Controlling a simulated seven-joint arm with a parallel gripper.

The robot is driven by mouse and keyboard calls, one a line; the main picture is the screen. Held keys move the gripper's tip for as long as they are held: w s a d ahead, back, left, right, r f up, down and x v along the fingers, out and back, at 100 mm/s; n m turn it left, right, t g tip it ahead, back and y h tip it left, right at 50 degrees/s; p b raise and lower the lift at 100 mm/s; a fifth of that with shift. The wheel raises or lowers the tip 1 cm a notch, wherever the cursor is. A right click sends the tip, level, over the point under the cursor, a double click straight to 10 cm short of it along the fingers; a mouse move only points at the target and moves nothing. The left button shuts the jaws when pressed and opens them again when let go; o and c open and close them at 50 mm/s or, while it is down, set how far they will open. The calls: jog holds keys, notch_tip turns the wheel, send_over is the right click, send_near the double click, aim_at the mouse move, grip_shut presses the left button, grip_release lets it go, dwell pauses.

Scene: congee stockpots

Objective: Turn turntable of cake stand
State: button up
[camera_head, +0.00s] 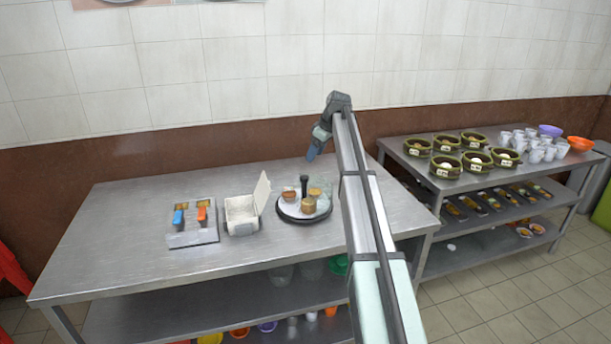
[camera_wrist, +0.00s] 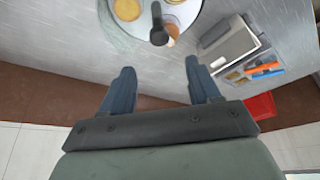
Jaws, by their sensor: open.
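The cake stand's round white turntable (camera_head: 290,209) with a dark rim sits on the steel table, left of my arm. It carries a black upright post (camera_head: 304,184) and several small brown and golden items (camera_head: 308,205). In the wrist view, part of the turntable (camera_wrist: 191,12) shows at the top edge, with the black post (camera_wrist: 158,32) near its rim; the rest is cut off. My gripper (camera_head: 312,153) is above and behind the turntable, apart from it. In the wrist view, my gripper (camera_wrist: 160,72) has its two blue-grey fingers spread, with nothing between them.
A white box with a raised lid (camera_head: 241,213) stands just left of the turntable. Further left is a metal tray with blue and orange handles (camera_head: 190,236). The table's left and front are clear. A second table at right holds green-rimmed bowls (camera_head: 445,166) and white cups.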

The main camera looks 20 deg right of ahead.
aim_at(304, 177)
jog(key=x, duration=1.1)
jog(key=shift+f, duration=0.15)
jog(key=shift+c, duration=0.2)
grip_shut()
